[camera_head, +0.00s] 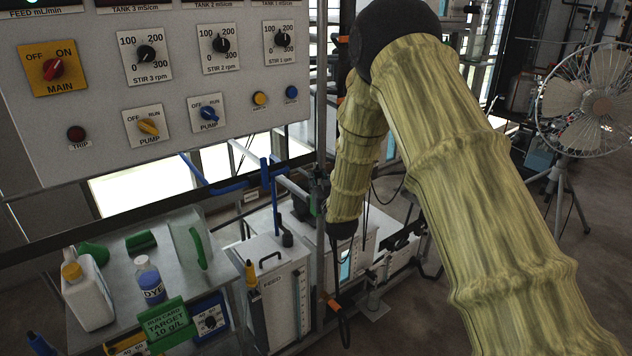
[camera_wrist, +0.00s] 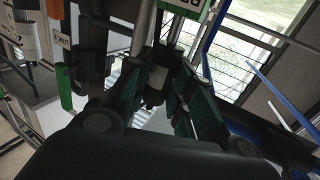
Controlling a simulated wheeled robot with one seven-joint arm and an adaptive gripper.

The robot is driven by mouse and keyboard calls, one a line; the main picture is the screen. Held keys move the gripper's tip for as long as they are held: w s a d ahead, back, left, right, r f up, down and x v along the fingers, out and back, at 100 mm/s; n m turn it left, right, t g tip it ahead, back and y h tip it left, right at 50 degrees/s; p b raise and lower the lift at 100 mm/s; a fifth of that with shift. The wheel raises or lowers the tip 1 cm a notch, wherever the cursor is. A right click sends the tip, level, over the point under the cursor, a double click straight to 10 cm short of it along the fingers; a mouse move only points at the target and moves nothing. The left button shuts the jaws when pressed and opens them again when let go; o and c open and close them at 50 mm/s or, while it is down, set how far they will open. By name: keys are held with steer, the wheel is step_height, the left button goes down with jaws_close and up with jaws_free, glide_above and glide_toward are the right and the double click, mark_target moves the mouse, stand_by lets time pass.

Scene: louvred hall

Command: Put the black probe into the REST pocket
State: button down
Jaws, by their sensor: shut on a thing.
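My gripper (camera_wrist: 165,88) shows in the wrist view, its two dark jaws reaching up the picture. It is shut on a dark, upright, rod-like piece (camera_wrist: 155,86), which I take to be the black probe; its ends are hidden. In the head view my sleeved arm bends down past the panel, and the gripper is mostly hidden around the dark wrist. No label reading REST is legible, so I cannot tell where that pocket is. A green-edged label (camera_wrist: 187,5) is cut off at the top of the wrist view, beyond the jaws.
A control panel (camera_head: 88,105) fills the upper left. A FEED tank (camera_head: 277,300) and blue pipes (camera_head: 228,188) are near my wrist. A fan (camera_head: 598,100) stands right.

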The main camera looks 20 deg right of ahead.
steer(key=c, duration=1.2)
jaws_free()
steer(key=shift+o, duration=0.2)
steer(key=shift+r, duration=0.1)
steer(key=s+r+p, duration=0.2)
steer(key=s+r, duration=0.2)
steer(key=shift+s+a+r, duration=0.15)
steer(key=shift+s+r, duration=0.2)
steer(key=shift+r, duration=0.05)
steer(key=shift+s, duration=0.1)
